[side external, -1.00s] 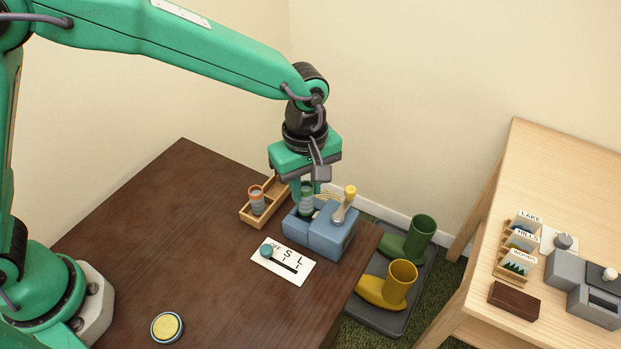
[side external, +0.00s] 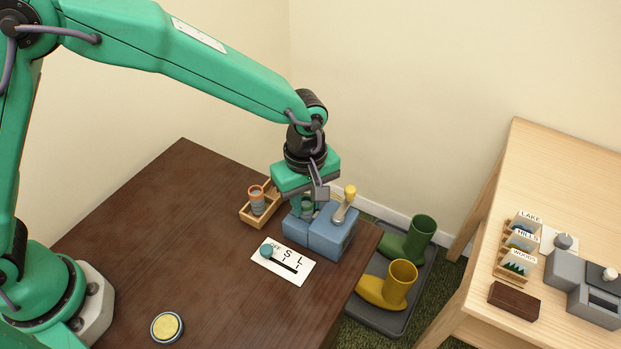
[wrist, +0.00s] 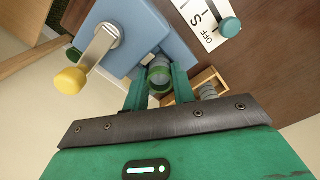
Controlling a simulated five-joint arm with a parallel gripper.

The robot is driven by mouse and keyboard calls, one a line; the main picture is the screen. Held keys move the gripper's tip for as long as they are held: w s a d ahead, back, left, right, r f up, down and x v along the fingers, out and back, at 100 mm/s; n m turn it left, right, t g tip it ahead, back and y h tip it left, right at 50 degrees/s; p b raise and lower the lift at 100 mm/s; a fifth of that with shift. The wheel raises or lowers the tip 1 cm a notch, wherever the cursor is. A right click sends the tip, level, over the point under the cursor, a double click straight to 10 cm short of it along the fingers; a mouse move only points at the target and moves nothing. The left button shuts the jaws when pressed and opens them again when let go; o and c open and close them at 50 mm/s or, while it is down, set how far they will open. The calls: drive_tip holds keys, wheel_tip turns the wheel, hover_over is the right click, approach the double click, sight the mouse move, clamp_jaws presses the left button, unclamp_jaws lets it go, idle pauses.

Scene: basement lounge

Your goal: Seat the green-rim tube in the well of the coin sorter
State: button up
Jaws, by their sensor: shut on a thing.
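The coin sorter (side external: 331,239) is a blue box with a yellow-knobbed lever (side external: 345,203) near the dark table's right edge. My gripper (side external: 307,207) is lowered over its left part, shut on the green-rim tube (side external: 307,211). In the wrist view the tube (wrist: 160,76) sits between the two green fingers, upright against the blue body (wrist: 150,25). Its lower end is hidden by the sorter and fingers, so I cannot tell how deep it is in the well.
A wooden tray (side external: 252,220) holding an orange-rim tube (side external: 256,198) stands left of the sorter. A white S/L card with a teal knob (side external: 267,250) lies in front. A yellow-topped button (side external: 167,327) is at the front. The table's left area is clear.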

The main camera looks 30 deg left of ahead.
sight(305, 202)
drive_tip(key=o, duration=0.7)
wheel_tip(305, 202, up, 12)
drive_tip(key=shift+r, duration=0.15)
idle(0.8)
